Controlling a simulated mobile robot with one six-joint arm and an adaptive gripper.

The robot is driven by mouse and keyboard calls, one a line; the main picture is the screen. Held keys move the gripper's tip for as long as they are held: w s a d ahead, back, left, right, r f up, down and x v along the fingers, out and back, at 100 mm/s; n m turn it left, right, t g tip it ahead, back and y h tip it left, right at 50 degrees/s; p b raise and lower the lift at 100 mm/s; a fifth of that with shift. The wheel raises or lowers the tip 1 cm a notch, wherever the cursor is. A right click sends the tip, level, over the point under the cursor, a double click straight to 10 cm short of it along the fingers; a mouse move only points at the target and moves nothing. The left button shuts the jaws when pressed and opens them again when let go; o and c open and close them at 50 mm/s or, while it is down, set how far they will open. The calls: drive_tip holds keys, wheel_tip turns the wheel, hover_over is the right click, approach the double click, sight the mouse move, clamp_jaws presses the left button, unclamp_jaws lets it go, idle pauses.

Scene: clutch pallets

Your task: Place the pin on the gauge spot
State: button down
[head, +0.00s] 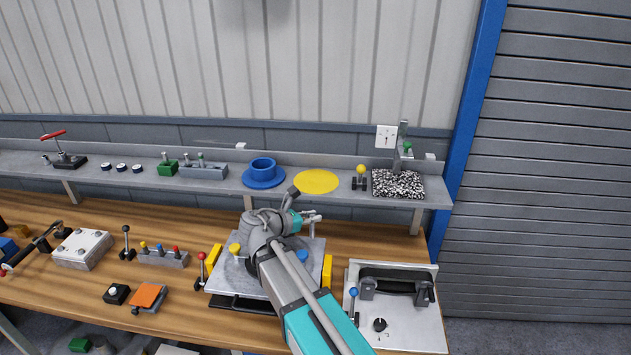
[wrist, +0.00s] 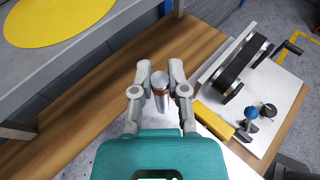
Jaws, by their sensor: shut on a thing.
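My gripper (wrist: 158,88) is shut on an upright metal pin (wrist: 160,82) with a coppery band, its round top facing the wrist camera. In the head view my gripper (head: 311,217) is over the bench, in front of the shelf and lower than its top; the pin is small there and partly hidden. A flat yellow round spot (head: 316,181) lies on the grey shelf, behind my gripper. It also shows in the wrist view (wrist: 55,18) at the upper left, apart from the pin. No label shows whether it is the gauge spot.
The grey shelf (head: 225,184) also bears a blue flanged ring (head: 263,174), a yellow-knobbed piece (head: 360,178) and a speckled block (head: 398,184) with an upright stand. On the bench, a metal plate (head: 222,279) with yellow side blocks lies under my arm.

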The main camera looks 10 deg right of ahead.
wheel_tip(320, 180, up, 22)
drive_tip(key=w+a+p, duration=0.1)
drive_tip(key=w+p, duration=0.1)
drive_tip(key=p, duration=2)
drive_tip(key=shift+w+a+r, duration=0.15)
drive_tip(key=shift+w+r, duration=0.05)
drive_tip(key=shift+w, duration=0.1)
drive_tip(key=shift+w+f, duration=0.1)
drive_tip(key=w+d+f+b, duration=0.5)
drive_tip(key=w+f+b, duration=0.4)
drive_tip(key=w, duration=0.3)
drive_tip(key=shift+w+d+f+b, duration=0.1)
drive_tip(key=shift+w+f+b, duration=0.1)
drive_tip(key=shift+f+b, duration=0.85)
drive_tip(key=shift+w+d+f+b, duration=0.1)
drive_tip(key=shift+w+f+b, duration=0.1)
drive_tip(key=shift+f+b, duration=0.8)
drive_tip(key=shift+f, duration=0.1)
